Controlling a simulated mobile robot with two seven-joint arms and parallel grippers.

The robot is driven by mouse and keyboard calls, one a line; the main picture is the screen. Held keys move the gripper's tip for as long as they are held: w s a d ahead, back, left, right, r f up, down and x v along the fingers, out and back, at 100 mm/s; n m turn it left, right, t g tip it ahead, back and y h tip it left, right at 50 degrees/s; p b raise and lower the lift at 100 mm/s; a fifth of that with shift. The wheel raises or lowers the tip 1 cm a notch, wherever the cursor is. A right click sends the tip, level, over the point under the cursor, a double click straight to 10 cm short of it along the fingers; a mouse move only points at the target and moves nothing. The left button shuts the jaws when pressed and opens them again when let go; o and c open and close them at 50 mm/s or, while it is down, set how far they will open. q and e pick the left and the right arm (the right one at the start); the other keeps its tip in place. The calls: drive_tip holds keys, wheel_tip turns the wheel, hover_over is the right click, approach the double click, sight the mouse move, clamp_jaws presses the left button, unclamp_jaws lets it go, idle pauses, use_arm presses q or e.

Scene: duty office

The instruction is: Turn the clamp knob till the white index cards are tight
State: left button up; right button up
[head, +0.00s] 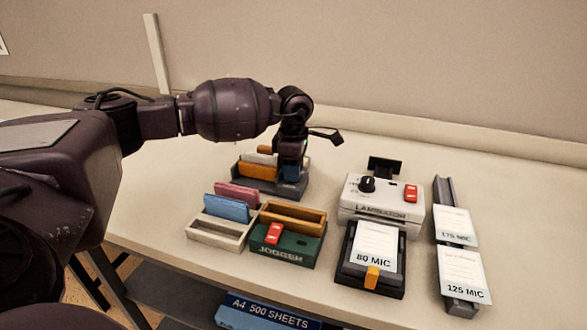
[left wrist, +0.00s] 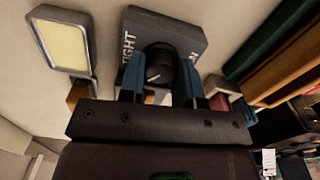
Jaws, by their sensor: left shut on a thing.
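My left gripper (head: 290,160) points down over a dark grey clamp block (head: 287,189) at the back middle of the table. In the left wrist view its two blue fingers (left wrist: 160,70) stand on either side of the round black clamp knob (left wrist: 158,64), shut on it. The knob has a pale pointer line and sits on the grey block face (left wrist: 185,32), which reads TIGHT on the left; the lettering on the right is partly hidden. In the head view the gripper hides the knob. A white strip (head: 262,158), perhaps the index cards, shows behind an orange piece (head: 257,172). My right gripper is out of view.
In front stand a pale tray (head: 205,235) with blue and pink cards and a green jogger (head: 290,250) with a red switch. A white laminator (head: 383,200), an 80 MIC holder (head: 370,282) and a rail (head: 445,195) with labelled packs are to the right.

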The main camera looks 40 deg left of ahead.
use_arm(q)
drive_tip(key=shift+f+m+b, duration=0.15)
drive_tip(key=shift+m+b, duration=0.15)
drive_tip(key=shift+m, duration=2)
drive_tip(key=o, duration=0.9)
drive_tip(key=shift+r, duration=0.2)
